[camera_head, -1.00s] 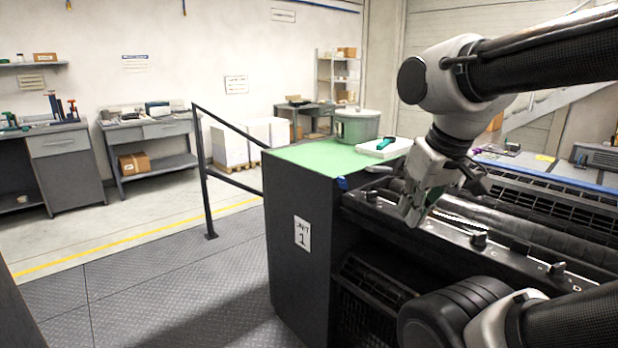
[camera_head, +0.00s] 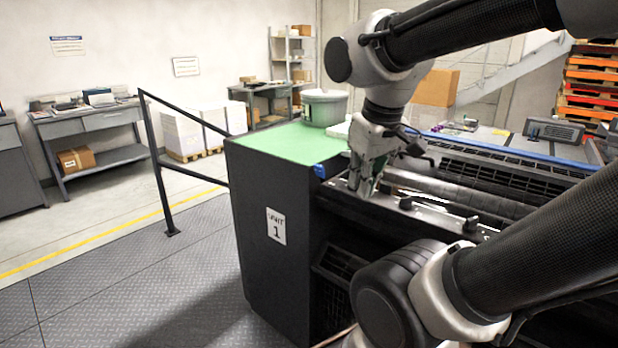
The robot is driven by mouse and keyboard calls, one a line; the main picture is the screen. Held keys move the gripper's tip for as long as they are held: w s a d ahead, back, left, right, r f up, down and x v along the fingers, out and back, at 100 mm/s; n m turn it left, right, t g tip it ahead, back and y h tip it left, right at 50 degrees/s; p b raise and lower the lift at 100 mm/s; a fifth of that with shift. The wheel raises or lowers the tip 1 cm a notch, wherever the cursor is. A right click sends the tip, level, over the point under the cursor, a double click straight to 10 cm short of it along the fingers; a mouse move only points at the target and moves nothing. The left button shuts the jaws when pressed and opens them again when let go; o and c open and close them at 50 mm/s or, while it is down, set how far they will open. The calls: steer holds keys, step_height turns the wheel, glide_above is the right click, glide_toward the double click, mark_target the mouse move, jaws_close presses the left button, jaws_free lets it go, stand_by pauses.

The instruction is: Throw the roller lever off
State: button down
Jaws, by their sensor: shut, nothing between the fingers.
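The dark press unit with the "Unit 1" label (camera_head: 276,226) stands in the middle, with a control rail along its near top edge. My gripper (camera_head: 361,190) is shut and empty, pointing down at the left end of this rail. Its fingers cover part of the rail, and I cannot tell whether they touch it. A small dark control (camera_head: 405,203) stands just right of the fingers, and another dark knob (camera_head: 470,225) is further right. I cannot tell which control is the roller lever; it may be hidden behind my fingers.
A green top (camera_head: 285,148) carries a grey-green tub (camera_head: 324,107) left of my gripper. A blue piece (camera_head: 319,170) sits at its near corner. A dark handrail (camera_head: 160,165) stands left of the unit. The plate floor (camera_head: 140,280) in front is clear.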

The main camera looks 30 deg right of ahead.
steer(key=w+d+f+n+g+h, duration=0.2)
steer(key=w+f+n+g+h, duration=0.15)
steer(key=w+n+h, duration=0.7)
steer(key=w+a+f+n+t, duration=0.2)
steer(key=w+a+f+n, duration=0.1)
steer(key=w, duration=0.4)
steer(key=w+a+f+n+t+h, duration=0.1)
steer(key=w+a+f+n+t, duration=0.1)
steer(key=w+a+n, duration=0.3)
steer(key=w+f+n, duration=0.1)
steer(key=w+n, duration=0.1)
steer(key=w, duration=0.1)
steer(key=shift+a+f+t, duration=0.2)
steer(key=shift+f+t, duration=0.15)
steer(key=shift+w+d+n+h, duration=0.1)
steer(key=shift+n+h, duration=0.15)
glide_toward(323, 181)
steer(key=w+d, duration=0.1)
steer(key=d, duration=0.1)
steer(key=shift+w+d+f, duration=0.25)
steer(key=shift+w+d, duration=0.15)
steer(key=shift+d, duration=0.15)
